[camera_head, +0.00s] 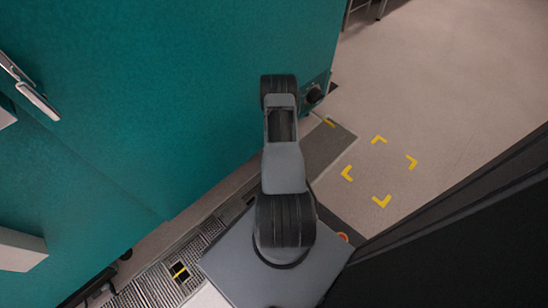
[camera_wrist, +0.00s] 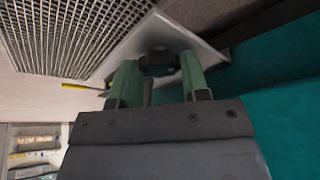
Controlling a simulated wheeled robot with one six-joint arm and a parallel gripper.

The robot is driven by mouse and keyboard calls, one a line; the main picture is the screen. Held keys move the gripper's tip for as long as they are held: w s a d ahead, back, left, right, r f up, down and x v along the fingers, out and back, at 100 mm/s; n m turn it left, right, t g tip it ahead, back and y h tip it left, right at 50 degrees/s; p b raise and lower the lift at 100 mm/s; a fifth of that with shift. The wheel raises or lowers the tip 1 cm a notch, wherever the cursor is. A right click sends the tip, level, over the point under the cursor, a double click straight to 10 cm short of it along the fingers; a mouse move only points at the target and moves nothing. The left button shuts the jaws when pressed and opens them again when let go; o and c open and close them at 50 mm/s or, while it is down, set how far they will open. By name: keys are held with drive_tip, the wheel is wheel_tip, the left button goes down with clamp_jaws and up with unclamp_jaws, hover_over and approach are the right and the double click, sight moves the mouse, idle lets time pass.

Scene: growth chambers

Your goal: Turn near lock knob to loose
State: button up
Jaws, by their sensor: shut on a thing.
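In the wrist view, a dark knob (camera_wrist: 158,60) sits at a light grey plate (camera_wrist: 205,52). My gripper (camera_wrist: 160,72) has its two green fingers on either side of the knob and is shut on it. A thin grey bar shows between the fingers, below the knob. The knob's pointer or markings are not visible, so its setting cannot be told. In the head view, my arm reaches up along the teal chamber (camera_head: 190,90), and my fingers are hidden.
The chamber door has a metal handle (camera_head: 38,100) at far left. A floor grating (camera_head: 150,285) runs along the chamber's foot. Yellow corner marks (camera_head: 382,201) lie on open floor at right. A dark panel (camera_head: 470,240) borders the lower right. A shelf with items (camera_wrist: 35,150) shows in the wrist view.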

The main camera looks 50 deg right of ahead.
idle(0.3)
drive_tip(key=o, duration=0.9)
